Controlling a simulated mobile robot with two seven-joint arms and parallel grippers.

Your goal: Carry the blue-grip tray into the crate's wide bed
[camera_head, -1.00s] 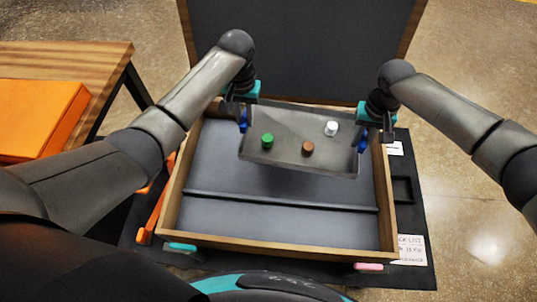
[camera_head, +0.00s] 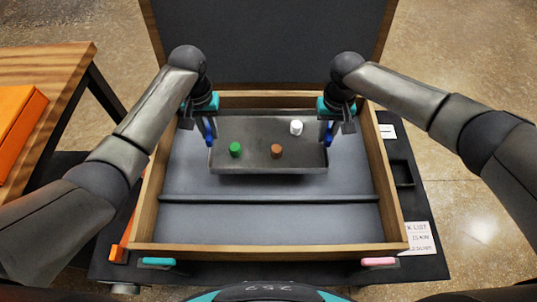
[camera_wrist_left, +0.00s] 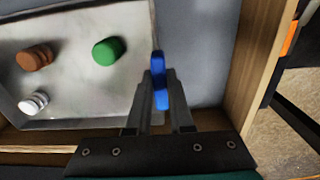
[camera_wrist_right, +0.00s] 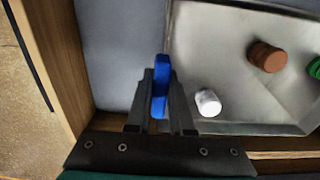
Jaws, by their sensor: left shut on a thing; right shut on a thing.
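The grey metal tray (camera_head: 250,164) is level over the wider far bed of the wooden crate (camera_head: 265,249), beyond the crossbar (camera_head: 270,199). I cannot tell whether it touches the floor. A green piece (camera_head: 235,149), a brown piece (camera_head: 276,151) and a white piece (camera_head: 296,127) stand on it. My left gripper (camera_head: 210,132) is shut on the left blue grip (camera_wrist_left: 158,82). My right gripper (camera_head: 328,132) is shut on the right blue grip (camera_wrist_right: 160,86). Both grippers are inside the crate's side walls.
The raised dark lid (camera_head: 270,45) stands behind the crate. A wooden table (camera_head: 60,65) with an orange box (camera_head: 15,130) is at the left. A teal latch (camera_head: 158,262) and a pink latch (camera_head: 378,262) are at the crate's front. The narrow near bed (camera_head: 270,222) is empty.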

